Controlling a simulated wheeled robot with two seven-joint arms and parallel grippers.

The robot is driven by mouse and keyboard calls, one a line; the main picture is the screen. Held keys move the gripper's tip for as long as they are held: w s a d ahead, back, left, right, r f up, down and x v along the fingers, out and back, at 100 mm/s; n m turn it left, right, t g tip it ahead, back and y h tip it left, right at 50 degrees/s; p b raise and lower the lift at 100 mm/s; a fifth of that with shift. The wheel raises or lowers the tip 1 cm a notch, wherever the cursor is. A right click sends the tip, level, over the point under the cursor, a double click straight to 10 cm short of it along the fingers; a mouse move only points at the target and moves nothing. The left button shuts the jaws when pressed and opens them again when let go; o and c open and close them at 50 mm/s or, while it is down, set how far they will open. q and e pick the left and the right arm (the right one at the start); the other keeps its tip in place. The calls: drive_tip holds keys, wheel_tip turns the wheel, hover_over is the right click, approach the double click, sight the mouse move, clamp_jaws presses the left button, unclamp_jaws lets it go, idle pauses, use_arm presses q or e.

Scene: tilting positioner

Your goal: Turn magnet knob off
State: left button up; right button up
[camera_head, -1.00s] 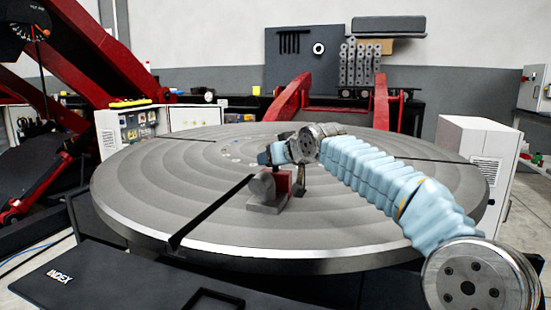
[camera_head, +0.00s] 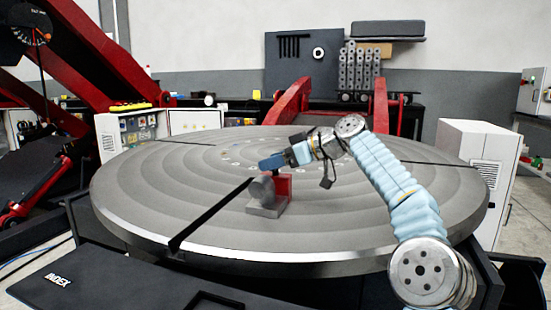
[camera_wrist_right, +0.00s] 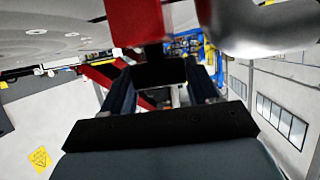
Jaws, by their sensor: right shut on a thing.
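The magnet is a small red block (camera_head: 284,186) on a grey base (camera_head: 267,210), with a grey metal cylinder (camera_head: 261,190) on its left side. It sits on the round turntable, near the slot. My right gripper (camera_head: 268,164) reaches in from the right, just above the red block. In the right wrist view, the red block (camera_wrist_right: 137,22) and a blurred silver cylinder (camera_wrist_right: 265,28) are close at the top. A dark piece that looks like the knob (camera_wrist_right: 160,75) sits between my right fingers, which are shut on it. Its turned position cannot be told. My left gripper is out of view.
The wide grey turntable (camera_head: 150,205) has a dark slot (camera_head: 212,212) left of the magnet. A black INDEX panel (camera_head: 100,285) lies in front. Red arms (camera_head: 382,102), a tool board (camera_head: 300,65) and a white cabinet (camera_head: 470,150) stand behind and right. Most of the turntable is clear.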

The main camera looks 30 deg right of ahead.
drive_tip(key=shift+n+g+y, duration=0.5)
drive_tip(key=shift+n+y, duration=0.1)
drive_tip(key=shift+f, duration=0.15)
drive_tip(key=o, duration=1)
drive_tip(key=s+d, duration=0.3)
drive_tip(key=s, duration=0.1)
drive_tip(key=s+d+r, duration=0.1)
drive_tip(key=s+d, duration=0.3)
drive_tip(key=s+d+r, duration=0.1)
drive_tip(key=s+d, duration=0.3)
drive_tip(key=shift+d, duration=0.15)
